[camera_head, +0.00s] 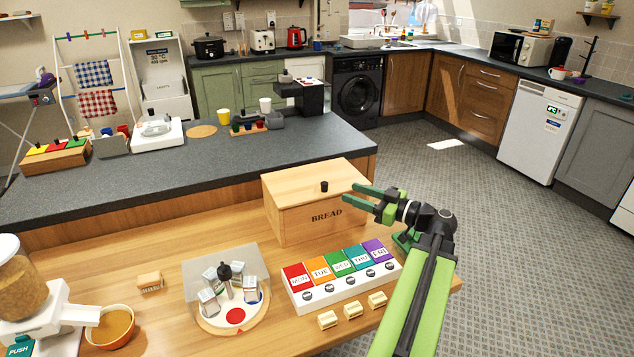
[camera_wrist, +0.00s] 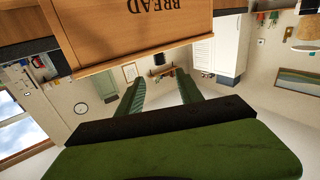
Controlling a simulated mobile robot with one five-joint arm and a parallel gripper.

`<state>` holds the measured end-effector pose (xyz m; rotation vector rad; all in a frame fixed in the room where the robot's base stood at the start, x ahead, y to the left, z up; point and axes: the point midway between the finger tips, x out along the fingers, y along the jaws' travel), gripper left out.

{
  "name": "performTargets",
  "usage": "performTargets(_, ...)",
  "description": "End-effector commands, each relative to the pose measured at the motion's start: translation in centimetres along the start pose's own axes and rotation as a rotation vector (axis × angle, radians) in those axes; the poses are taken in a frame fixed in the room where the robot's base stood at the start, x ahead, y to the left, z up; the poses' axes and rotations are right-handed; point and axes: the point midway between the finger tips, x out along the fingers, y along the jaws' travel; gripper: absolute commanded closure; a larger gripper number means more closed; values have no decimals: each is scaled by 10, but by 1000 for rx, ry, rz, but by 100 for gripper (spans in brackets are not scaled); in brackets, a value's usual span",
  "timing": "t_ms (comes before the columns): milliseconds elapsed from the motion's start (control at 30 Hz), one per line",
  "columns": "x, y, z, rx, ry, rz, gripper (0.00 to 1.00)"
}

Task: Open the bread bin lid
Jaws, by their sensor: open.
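The bread bin (camera_head: 290,222) is a light wooden box marked BREAD, standing at the back of the wooden table. Its lid (camera_head: 295,183) lies flat and shut on top, with a small black knob (camera_head: 324,186) near the front edge. My green gripper (camera_head: 350,195) is open and empty at the bin's right front, to the right of the knob in the head view. In the wrist view the bin front (camera_wrist: 125,28) shows upside down at the top, and nothing sits between my two fingers (camera_wrist: 160,80). I cannot tell whether a finger touches the bin.
A row of coloured day boxes (camera_head: 343,290) stands in front of the bin, with small wooden blocks (camera_head: 352,309) before it. A round stand with jars (camera_head: 233,318) is to the left. A dark counter (camera_head: 130,190) runs behind. Floor is free at right.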

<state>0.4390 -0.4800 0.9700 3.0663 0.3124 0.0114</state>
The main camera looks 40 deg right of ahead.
Motion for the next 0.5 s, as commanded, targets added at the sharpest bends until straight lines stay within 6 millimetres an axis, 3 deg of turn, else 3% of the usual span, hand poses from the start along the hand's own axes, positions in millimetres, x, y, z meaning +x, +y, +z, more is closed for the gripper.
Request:
performTargets(300,83,0,0,1,0,-5,57)
performTargets(500,120,1,0,1,-1,-2,57)
